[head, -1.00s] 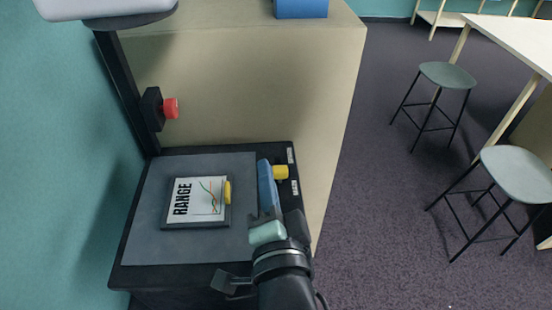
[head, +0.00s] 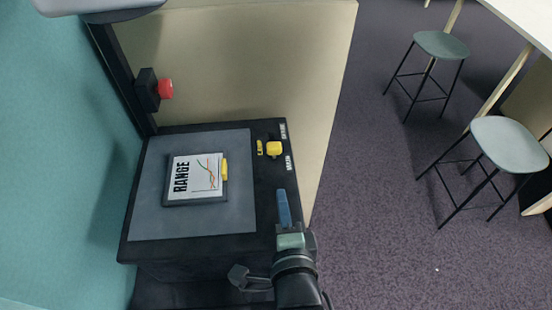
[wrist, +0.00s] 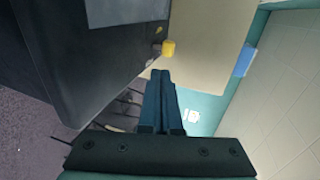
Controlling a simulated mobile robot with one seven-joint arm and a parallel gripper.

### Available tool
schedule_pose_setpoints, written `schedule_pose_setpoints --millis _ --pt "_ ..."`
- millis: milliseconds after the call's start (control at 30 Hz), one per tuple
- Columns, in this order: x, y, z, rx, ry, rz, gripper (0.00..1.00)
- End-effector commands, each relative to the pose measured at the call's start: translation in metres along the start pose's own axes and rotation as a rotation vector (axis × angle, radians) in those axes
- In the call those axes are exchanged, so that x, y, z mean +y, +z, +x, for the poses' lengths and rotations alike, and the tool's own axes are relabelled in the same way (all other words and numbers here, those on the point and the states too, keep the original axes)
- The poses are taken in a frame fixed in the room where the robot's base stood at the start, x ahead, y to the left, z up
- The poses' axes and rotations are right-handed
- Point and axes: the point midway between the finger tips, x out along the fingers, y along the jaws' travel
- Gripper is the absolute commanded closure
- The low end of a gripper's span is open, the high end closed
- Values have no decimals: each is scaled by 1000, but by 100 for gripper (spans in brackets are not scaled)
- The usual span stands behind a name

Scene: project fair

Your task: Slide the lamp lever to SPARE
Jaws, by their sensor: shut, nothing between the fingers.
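The lamp lever's yellow knob (head: 274,149) stands near the right edge of the black projector housing (head: 190,250). It lies between two small white labels, too small to read surely, by a yellow lamp label (head: 260,148). The far white label (head: 283,131) and the near one (head: 289,163) flank the knob's travel. My gripper (head: 281,193) is shut and empty, on the near side of the knob and apart from it. In the wrist view the knob (wrist: 168,48) shows just beyond the closed fingertips (wrist: 160,75).
A framed RANGE chart (head: 196,180) with a yellow tab lies on the housing's grey plate (head: 185,225). A red knob (head: 165,89) sits on the black post behind. A beige panel (head: 240,70) rises behind and right. Stools (head: 508,145) stand farther right on open carpet.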

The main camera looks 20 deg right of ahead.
Motion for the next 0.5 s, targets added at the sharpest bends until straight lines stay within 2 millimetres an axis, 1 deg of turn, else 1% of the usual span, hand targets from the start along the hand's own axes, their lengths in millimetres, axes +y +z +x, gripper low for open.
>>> schedule_pose_setpoints --millis 33,200,433,500 --pt "-3 0 9 -1 -1 -1 100" --pt "-3 0 39 -1 -1 -1 100" --pt "-3 0 77 -1 0 -1 100" --pt "-8 0 87 0 -2 -1 100"
